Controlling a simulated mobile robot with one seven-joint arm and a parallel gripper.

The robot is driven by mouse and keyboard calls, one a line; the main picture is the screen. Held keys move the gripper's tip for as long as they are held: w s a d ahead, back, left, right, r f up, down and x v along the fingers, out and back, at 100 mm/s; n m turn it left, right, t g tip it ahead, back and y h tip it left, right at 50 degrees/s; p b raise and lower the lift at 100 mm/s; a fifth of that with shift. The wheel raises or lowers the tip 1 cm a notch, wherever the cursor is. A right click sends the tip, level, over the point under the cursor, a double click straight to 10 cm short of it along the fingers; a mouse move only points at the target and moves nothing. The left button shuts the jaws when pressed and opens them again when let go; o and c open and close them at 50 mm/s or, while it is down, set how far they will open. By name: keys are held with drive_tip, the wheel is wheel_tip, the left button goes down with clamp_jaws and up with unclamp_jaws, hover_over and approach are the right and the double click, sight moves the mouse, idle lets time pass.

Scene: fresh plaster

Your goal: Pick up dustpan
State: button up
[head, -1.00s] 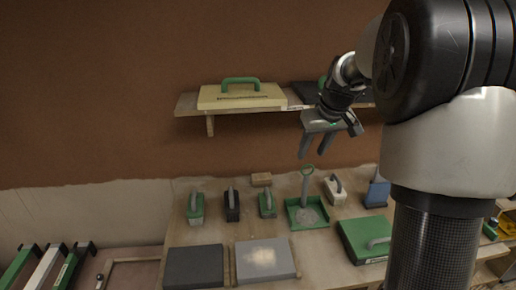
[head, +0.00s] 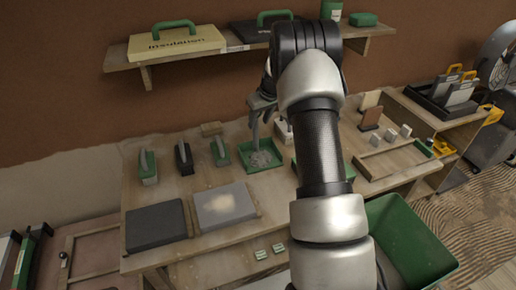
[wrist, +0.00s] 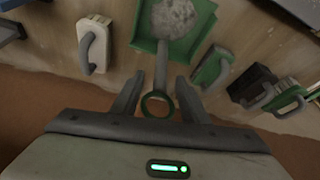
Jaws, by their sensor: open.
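The green dustpan (head: 247,157) lies on the workbench and holds grey powdery material. In the wrist view the dustpan (wrist: 205,19) is at the top, with its grey handle pointing down to a green ring at its end. My gripper (head: 261,126) is open just above the handle side of the dustpan, partly hiding the handle in the head view. In the wrist view the two fingers of my gripper (wrist: 158,90) stand on either side of the handle end and ring, with nothing visibly held. I cannot tell how far above the handle the fingertips are.
Several green- and black-based handled tools, one a green tool (head: 220,152), stand left of the dustpan. A white-based handled tool (wrist: 92,43) stands on its other side. Dark (head: 155,227) and light grey slabs (head: 245,208) lie in front. A shelf (head: 120,58) with cases hangs above.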

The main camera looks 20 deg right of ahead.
sight(257, 124)
drive_tip(key=shift+p+x, duration=0.35)
drive_tip(key=shift+x, duration=2.55)
drive_tip(key=shift+a+r, duration=0.1)
clamp_jaws()
